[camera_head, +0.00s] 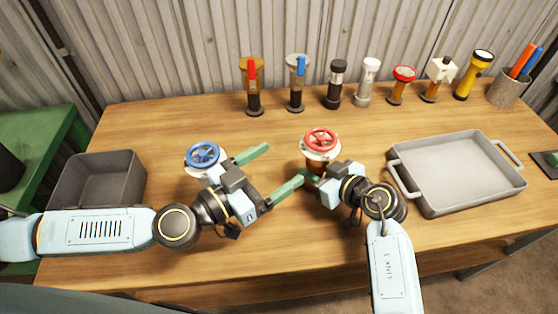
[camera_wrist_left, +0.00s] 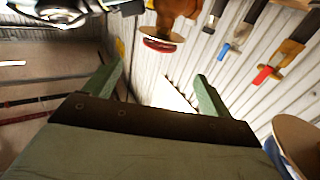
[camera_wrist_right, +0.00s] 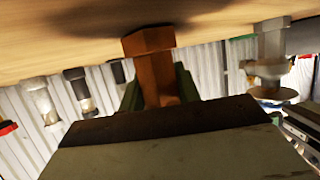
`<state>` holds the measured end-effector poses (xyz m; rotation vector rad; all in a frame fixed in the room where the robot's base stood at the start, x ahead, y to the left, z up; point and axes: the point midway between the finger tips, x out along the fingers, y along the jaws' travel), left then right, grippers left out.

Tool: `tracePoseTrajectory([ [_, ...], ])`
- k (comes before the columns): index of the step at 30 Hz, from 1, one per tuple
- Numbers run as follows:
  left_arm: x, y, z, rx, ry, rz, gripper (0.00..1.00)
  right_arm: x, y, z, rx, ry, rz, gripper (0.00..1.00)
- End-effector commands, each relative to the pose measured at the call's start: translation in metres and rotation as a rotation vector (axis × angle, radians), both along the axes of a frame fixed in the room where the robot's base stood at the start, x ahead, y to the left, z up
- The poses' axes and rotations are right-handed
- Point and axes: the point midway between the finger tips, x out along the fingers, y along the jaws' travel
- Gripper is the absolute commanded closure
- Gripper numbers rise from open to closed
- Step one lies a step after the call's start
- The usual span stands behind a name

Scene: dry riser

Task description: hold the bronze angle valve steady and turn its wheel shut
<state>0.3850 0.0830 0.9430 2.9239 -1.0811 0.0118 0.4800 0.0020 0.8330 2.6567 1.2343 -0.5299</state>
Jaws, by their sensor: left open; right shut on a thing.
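The bronze angle valve (camera_head: 319,142) stands on the wooden table with a red wheel and a pale collar on top. My right gripper (camera_head: 308,176) is shut on its lower body from the front; the bronze body (camera_wrist_right: 149,48) shows between its fingers in the right wrist view. My left gripper (camera_head: 276,170) is open and empty, left of the valve, its fingers spread and pointing towards it. The red wheel (camera_wrist_left: 160,45) shows beyond the open fingers in the left wrist view, apart from them. Part of the valve's lower body is hidden by my right gripper.
A valve with a blue wheel (camera_head: 203,156) stands close behind my left wrist. A grey bin (camera_head: 95,182) is at the left and a grey tray (camera_head: 455,172) at the right. Several valves and a yellow torch (camera_head: 474,74) line the back edge.

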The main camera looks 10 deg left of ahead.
Motion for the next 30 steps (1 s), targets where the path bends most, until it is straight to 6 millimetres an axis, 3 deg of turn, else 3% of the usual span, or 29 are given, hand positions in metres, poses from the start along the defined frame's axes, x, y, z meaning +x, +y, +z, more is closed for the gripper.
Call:
tracePoseTrajectory([
  [10,-0.011,-0.033,0.003,-0.034,-0.022,0.235,0.17,0.001,0.0,0.002,0.002,-0.004,-0.001,1.0],
  [19,-0.018,-0.045,-0.001,0.007,0.012,0.382,0.17,0.001,0.0,0.002,0.002,-0.004,-0.001,1.0],
  [23,-0.005,-0.049,-0.001,0.01,0.01,0.388,0.17,0.001,0.0,0.002,0.002,-0.004,-0.001,1.0],
  [30,0.041,-0.064,0.0,0.008,0.009,0.388,0.17,0.001,0.0,0.002,0.002,-0.004,-0.001,1.0],
])
